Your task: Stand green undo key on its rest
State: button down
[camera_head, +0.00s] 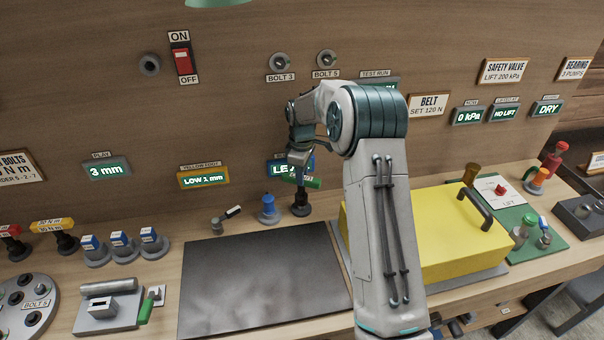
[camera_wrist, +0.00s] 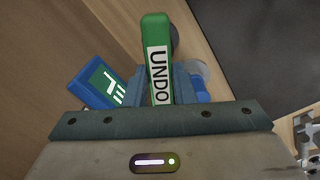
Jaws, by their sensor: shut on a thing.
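My gripper (camera_head: 302,165) is shut on the green undo key (camera_head: 313,183). In the wrist view the key (camera_wrist: 157,60) lies between the fingers, its white UNDO label facing the camera. In the head view the key lies roughly level at the top of a black rest (camera_head: 301,207) with a round foot, near the back wall. I cannot tell whether the key touches the rest or hangs just above it. My arm and fingers hide part of the key.
A blue-topped knob (camera_head: 268,209) stands just left of the rest. A blue-framed display (camera_head: 277,168) is on the wall close behind my gripper. A dark plate (camera_head: 260,285) lies in front. A yellow cover (camera_head: 455,240) is at right. Yellow (camera_head: 52,226) and red keys stand at far left.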

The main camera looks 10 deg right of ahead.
jog(key=shift+f+b, duration=0.75)
jog(key=shift+f, duration=0.45)
jog(key=c, duration=1.1)
grip_release()
notch_tip(320, 180, up, 14)
jog(key=b, duration=0.2)
jog(key=s+a+r+m, duration=0.1)
jog(key=s+r+m, duration=0.1)
jog(key=s+r, duration=0.35)
jog(key=s+f+m+t, duration=0.1)
jog(key=s+m, duration=0.2)
jog(key=s, duration=0.7)
jog(key=s+f+m+t, duration=0.1)
jog(key=s+f+m, duration=0.1)
jog(key=s, duration=0.9)
jog(key=s+f+m+t, duration=0.1)
jog(key=s+m, duration=0.4)
jog(key=s, duration=0.5)
jog(key=shift+s+d+f+t, duration=0.3)
jog(key=shift+d, duration=0.1)
